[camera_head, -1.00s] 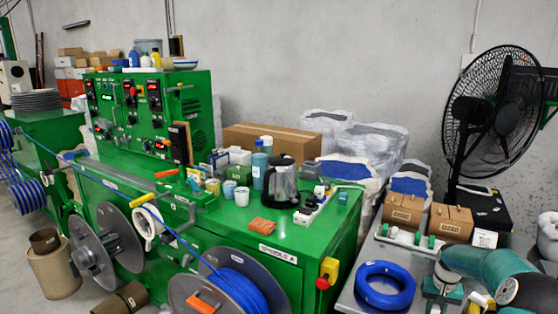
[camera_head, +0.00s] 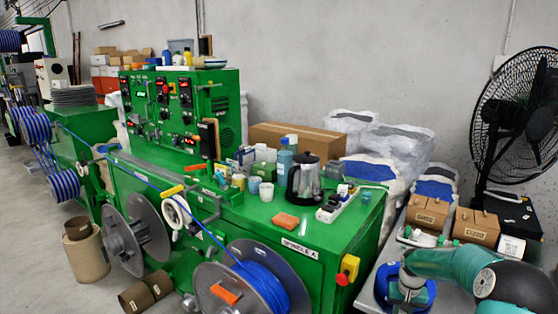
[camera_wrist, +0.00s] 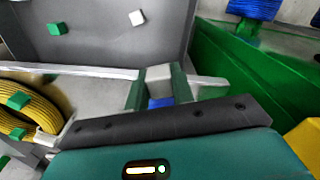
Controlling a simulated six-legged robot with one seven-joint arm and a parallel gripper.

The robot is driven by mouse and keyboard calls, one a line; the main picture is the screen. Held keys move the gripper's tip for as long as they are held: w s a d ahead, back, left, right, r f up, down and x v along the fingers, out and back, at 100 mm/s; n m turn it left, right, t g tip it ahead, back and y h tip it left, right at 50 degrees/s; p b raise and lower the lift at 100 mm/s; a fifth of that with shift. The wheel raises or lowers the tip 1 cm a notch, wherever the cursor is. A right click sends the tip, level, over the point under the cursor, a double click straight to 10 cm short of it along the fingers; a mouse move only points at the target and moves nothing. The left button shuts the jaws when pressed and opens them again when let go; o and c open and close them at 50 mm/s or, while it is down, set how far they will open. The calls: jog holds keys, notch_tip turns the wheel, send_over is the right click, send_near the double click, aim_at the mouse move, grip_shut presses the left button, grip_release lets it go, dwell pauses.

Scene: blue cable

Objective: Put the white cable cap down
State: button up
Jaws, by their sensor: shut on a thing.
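My gripper shows in the wrist view (camera_wrist: 160,90) with its two green fingers closed on a pale, whitish block between them, which I take to be the white cable cap (camera_wrist: 159,72). A small blue patch shows just below the cap. In the head view my gripper (camera_head: 407,292) hangs low at the lower right, in front of the blue cable coil (camera_head: 431,294) on the grey table. The cap cannot be made out clearly in the head view, and its height above any surface is unclear.
The green machine bench (camera_head: 318,248) stands left of the table, with a kettle (camera_head: 304,178) and a power strip (camera_head: 337,203) on top. Cardboard boxes (camera_head: 427,211) sit behind my arm. The wrist view shows a grey panel (camera_wrist: 95,35) and a yellow coil (camera_wrist: 38,105).

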jog(key=s+a+f+n, duration=0.1)
jog(key=a+n, duration=0.1)
jog(key=a, duration=1.2)
jog(key=s+a+f+n, duration=0.1)
jog(key=a+f+n, duration=0.1)
jog(key=a, duration=1.2)
jog(key=shift+s+f, duration=0.1)
